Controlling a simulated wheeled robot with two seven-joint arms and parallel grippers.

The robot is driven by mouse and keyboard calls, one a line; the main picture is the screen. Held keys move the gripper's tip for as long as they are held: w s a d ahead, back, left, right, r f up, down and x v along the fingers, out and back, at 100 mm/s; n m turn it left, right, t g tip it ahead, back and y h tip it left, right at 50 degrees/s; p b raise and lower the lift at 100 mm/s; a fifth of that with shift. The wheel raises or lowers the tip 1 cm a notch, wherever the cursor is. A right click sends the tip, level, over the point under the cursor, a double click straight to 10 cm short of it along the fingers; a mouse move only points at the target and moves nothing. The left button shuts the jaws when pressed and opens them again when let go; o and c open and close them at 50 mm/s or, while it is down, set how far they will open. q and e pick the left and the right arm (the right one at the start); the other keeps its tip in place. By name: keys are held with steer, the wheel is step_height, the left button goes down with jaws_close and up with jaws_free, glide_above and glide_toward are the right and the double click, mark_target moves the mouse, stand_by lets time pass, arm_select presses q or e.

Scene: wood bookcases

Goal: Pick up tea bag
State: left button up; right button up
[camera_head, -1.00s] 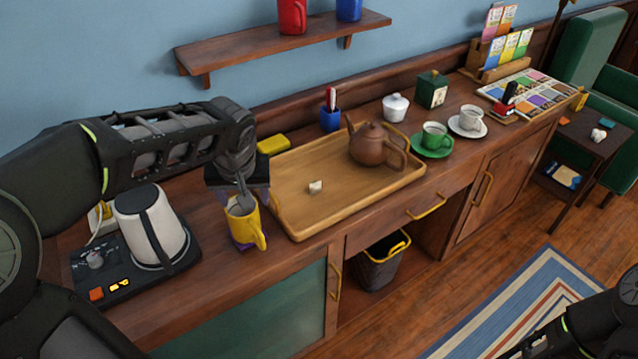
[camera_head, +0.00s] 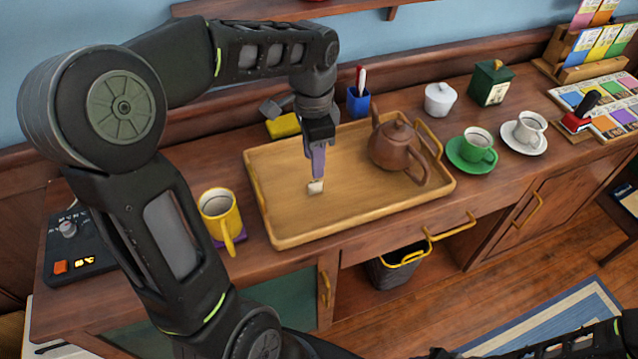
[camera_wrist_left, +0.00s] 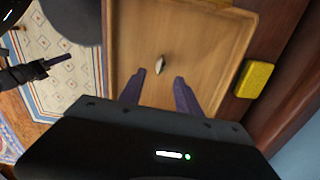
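The tea bag (camera_head: 315,188) is a small whitish piece lying on the wooden tray (camera_head: 290,232), left of the brown teapot (camera_head: 396,152). My left gripper (camera_head: 316,177) points down just above it in the head view. In the left wrist view the left gripper (camera_wrist_left: 159,90) has its two purple fingers spread, with the tea bag (camera_wrist_left: 159,64) in line with the gap, beyond the tips. Nothing is between the fingers. My right gripper (camera_wrist_left: 60,60) shows at the left of the wrist view; its opening is unclear.
A yellow mug (camera_head: 218,215) stands left of the tray. A yellow block (camera_head: 284,126) and a blue pen cup (camera_head: 358,101) are behind it. A green cup (camera_head: 477,145) and a white cup (camera_head: 529,130) are to the right. The tray around the tea bag is bare.

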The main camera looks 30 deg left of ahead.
mark_target(315, 182)
arm_select(q)
steer(key=shift+w+f, duration=0.1)
steer(key=shift+f, duration=1.25)
steer(key=shift+f+p, duration=0.4)
steer(key=shift+f, duration=2.2)
jaws_close()
